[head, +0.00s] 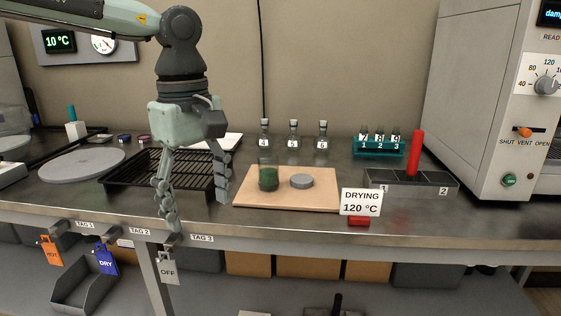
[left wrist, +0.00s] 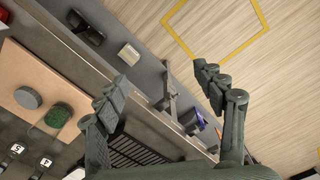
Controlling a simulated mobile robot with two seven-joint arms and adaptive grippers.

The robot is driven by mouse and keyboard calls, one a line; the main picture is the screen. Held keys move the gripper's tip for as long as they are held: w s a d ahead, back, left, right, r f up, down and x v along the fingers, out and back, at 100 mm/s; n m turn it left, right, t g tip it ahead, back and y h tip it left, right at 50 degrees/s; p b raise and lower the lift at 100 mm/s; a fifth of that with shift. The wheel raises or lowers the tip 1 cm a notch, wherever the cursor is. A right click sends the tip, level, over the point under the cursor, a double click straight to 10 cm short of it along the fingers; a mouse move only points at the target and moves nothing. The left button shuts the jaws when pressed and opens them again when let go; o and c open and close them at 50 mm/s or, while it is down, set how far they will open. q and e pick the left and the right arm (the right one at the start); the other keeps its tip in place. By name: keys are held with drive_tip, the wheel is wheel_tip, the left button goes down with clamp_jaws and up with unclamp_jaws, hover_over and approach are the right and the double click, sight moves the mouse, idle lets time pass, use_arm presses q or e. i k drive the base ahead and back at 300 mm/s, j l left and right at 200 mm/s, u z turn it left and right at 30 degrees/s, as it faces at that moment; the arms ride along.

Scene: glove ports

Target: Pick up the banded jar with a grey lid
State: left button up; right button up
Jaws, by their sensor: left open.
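A clear glass jar with dark green contents (head: 268,178) stands upright on a wooden board (head: 325,197). A grey round lid (head: 301,181) lies flat on the board just right of the jar, apart from it. No band can be made out on the jar. My left gripper (head: 196,206) is open and empty, fingers pointing down, left of the board near the bench's front edge. In the left wrist view my left gripper (left wrist: 158,82) has its fingers spread, with the jar's green contents (left wrist: 58,115) and the grey lid (left wrist: 28,97) to their left. My right gripper is not in view.
A black wire rack (head: 140,172) lies behind and left of my left gripper. Several numbered bottles (head: 293,135) stand behind the board. A "DRYING 120 °C" sign (head: 361,203) stands at its front right corner. A grey block with a red upright handle (head: 415,155) is farther right.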

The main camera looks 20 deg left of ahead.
sight(268, 161)
drive_tip(key=i, duration=0.95)
